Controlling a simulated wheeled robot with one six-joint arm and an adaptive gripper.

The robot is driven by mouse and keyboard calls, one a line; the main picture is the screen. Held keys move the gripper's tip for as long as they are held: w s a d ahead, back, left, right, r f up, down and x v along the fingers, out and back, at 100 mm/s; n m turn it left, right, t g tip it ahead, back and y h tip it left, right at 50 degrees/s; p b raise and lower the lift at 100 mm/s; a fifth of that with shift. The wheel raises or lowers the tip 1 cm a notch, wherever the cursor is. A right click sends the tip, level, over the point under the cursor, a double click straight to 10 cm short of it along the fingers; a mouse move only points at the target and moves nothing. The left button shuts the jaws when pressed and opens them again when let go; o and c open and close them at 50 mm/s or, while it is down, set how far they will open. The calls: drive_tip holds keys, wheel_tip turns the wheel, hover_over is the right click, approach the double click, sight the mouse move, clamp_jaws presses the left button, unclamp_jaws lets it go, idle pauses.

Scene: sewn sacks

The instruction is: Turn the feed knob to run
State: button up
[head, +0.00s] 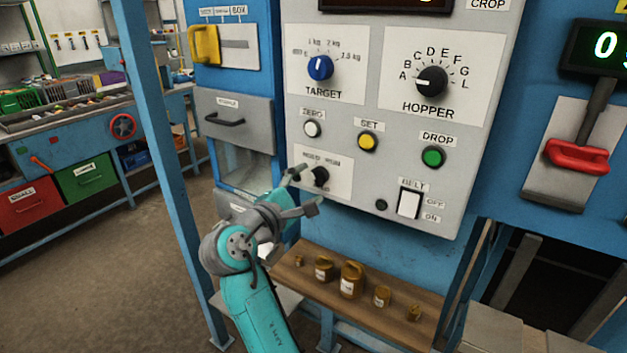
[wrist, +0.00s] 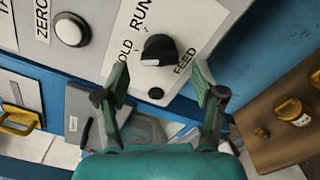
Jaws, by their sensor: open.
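The feed knob (head: 320,177) is a small black knob on a white plate low on the grey panel, partly behind my gripper in the head view. In the wrist view the knob (wrist: 160,46) shows whole, with HOLD, RUN and FEED lettering around it, the H cut off by my finger. Its white mark is at the lower left, on the HOLD side rather than toward RUN. My gripper (head: 304,190) is open and empty. In the wrist view the fingertips (wrist: 160,82) stand apart on either side, a little below the knob. Contact is not visible.
A white ZERO button (head: 312,129), yellow SET button (head: 367,141), green DROP button (head: 433,156) and belt switch (head: 409,204) sit nearby. The blue target knob (head: 320,67) is above. Several brass weights (head: 351,279) stand on a wooden shelf (head: 430,295) below. A blue post (head: 160,150) stands left.

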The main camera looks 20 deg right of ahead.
sight(314, 179)
drive_tip(key=shift+x, duration=1.55)
drive_tip(key=c, duration=1.2)
drive_tip(key=shift+o, duration=0.2)
drive_tip(key=shift+m, duration=0.3)
drive_tip(key=m, duration=0.5)
drive_tip(key=shift+m, duration=0.3)
drive_tip(key=m, duration=0.5)
drive_tip(key=shift+r+m, duration=0.15)
drive_tip(key=shift+m, duration=0.25)
